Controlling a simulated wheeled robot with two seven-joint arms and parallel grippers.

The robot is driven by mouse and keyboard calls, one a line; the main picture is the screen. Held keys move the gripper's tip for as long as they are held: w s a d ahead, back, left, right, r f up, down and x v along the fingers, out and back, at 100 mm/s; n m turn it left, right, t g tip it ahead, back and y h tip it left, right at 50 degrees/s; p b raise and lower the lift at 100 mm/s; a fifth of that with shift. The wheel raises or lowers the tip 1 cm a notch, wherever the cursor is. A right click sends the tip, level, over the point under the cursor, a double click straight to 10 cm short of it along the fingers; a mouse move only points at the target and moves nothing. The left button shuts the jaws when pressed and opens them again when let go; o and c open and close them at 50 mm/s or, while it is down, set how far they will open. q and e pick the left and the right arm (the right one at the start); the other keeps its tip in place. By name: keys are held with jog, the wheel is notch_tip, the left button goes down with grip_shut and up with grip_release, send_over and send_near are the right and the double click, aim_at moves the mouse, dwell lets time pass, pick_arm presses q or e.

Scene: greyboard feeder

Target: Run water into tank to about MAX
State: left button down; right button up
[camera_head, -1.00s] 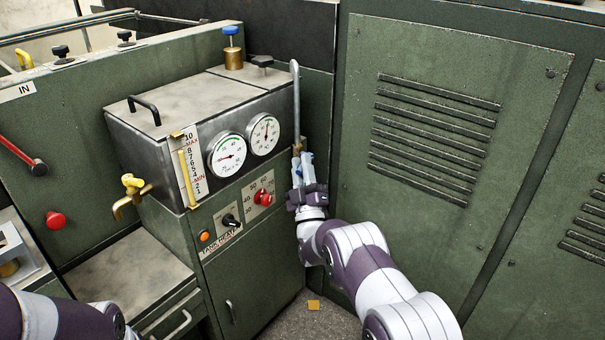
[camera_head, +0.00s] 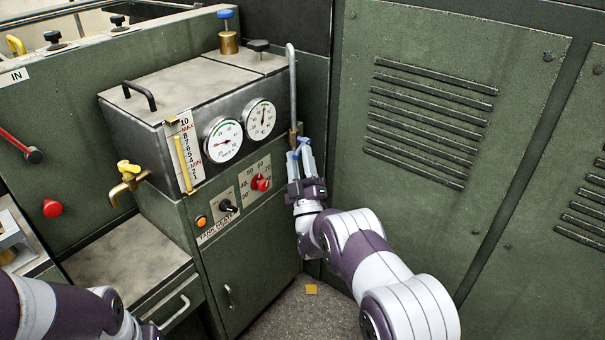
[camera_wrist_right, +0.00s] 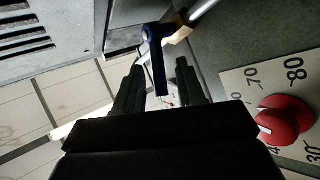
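The tank (camera_head: 140,107) is a grey metal box at centre left in the head view. Its sight gauge (camera_head: 180,158) is a yellow-framed tube beside a numbered scale (camera_head: 190,140) with MAX and MIN in red; I cannot make out the water level. A metal water pipe (camera_head: 292,85) stands at the tank's right, with a blue-handled valve (camera_head: 303,146) low on it. My right gripper (camera_head: 303,160) is open at this valve. In the right wrist view, the blue handle (camera_wrist_right: 156,55) reaches between the parted fingers (camera_wrist_right: 158,82); contact is unclear. My left gripper is out of view.
Two dial gauges (camera_head: 223,140) and a red knob (camera_head: 261,183) are on the front left of my right gripper. A brass tap (camera_head: 128,180) with a yellow handle is at left. A green louvred cabinet (camera_head: 440,200) stands close on the right.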

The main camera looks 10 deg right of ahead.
jog(key=p+v, duration=0.1)
jog(key=v, duration=0.9)
jog(key=shift+s+f+p, duration=0.2)
jog(key=shift+s+p, duration=0.15)
jog(key=shift+p, duration=0.05)
